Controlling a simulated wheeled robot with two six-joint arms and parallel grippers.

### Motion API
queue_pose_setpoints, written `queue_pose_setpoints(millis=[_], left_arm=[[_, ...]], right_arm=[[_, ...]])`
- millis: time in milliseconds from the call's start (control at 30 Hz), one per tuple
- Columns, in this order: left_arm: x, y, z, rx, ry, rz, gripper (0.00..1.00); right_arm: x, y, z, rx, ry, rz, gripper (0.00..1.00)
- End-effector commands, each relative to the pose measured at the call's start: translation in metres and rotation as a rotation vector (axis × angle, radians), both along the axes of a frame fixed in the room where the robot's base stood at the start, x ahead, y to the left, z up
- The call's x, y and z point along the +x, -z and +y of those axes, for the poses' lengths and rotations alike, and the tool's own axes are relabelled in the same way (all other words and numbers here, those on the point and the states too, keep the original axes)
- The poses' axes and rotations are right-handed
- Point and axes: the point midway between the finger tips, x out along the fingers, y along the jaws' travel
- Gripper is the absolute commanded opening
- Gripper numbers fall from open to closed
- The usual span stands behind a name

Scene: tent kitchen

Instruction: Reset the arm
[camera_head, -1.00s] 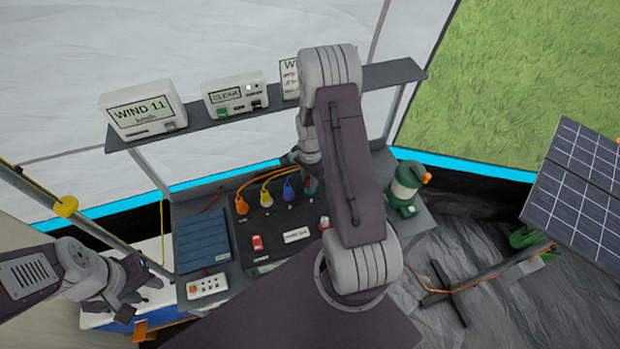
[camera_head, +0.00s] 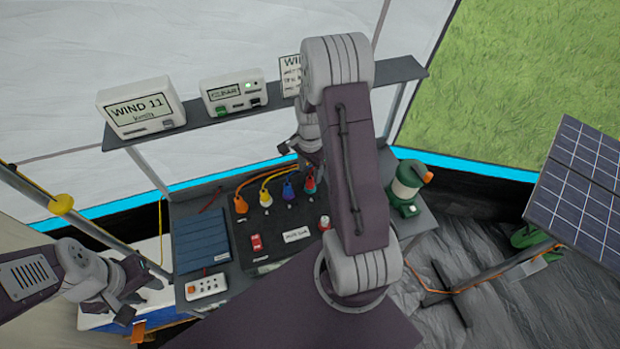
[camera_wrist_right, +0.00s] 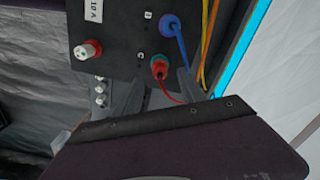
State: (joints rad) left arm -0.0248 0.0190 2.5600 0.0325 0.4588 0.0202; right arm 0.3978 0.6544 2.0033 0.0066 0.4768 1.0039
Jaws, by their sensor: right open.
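My right arm reaches over the dark panel (camera_head: 275,256), and its wrist is above the panel's back edge. The arm hides most of the right gripper in the head view. In the right wrist view my right gripper (camera_wrist_right: 160,82) is open, its fingers spread on either side of a red and teal plug (camera_wrist_right: 160,66) with a red cable. I cannot tell whether the fingers touch the plug. My left gripper (camera_head: 138,293) hangs low at the left, over a white and blue box (camera_head: 95,320); its jaw opening is unclear.
Orange (camera_head: 241,204), yellow (camera_head: 265,199) and blue (camera_head: 288,192) plugs line the panel beside the red and teal one. A shelf (camera_head: 205,118) with display boxes crosses above. A green lantern (camera_head: 404,187) stands right of my arm. A solar panel (camera_head: 580,195) is far right.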

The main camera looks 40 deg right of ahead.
Motion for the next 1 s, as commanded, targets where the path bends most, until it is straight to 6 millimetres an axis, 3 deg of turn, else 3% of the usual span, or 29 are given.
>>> queue_pose_setpoints(millis=[100,233,667,733,800,900,1000], left_arm=[[0.000,0.004,0.000,0.000,0.000,0.000,0.36],[0.000,0.005,0.000,0.000,0.000,0.000,0.36],[0.000,0.007,0.000,0.000,0.000,0.000,0.36],[0.000,0.012,0.000,0.000,0.000,0.000,0.36],[0.000,0.020,0.000,0.000,0.000,0.000,0.36],[0.000,0.030,0.000,0.000,0.000,0.000,0.36],[0.000,0.033,0.000,0.000,0.000,0.000,0.36]], right_arm=[[0.001,-0.023,0.000,-0.001,0.000,-0.003,0.48],[0.000,-0.038,0.000,-0.001,0.000,-0.001,0.48],[0.003,-0.041,0.005,-0.001,-0.018,-0.004,0.48],[0.016,-0.052,0.021,-0.016,-0.073,-0.043,0.48],[0.016,-0.067,0.059,-0.025,-0.173,-0.082,0.48],[-0.020,-0.078,0.116,-0.032,-0.483,-0.116,0.48],[-0.066,-0.074,0.143,-0.045,-0.881,-0.120,0.48]])
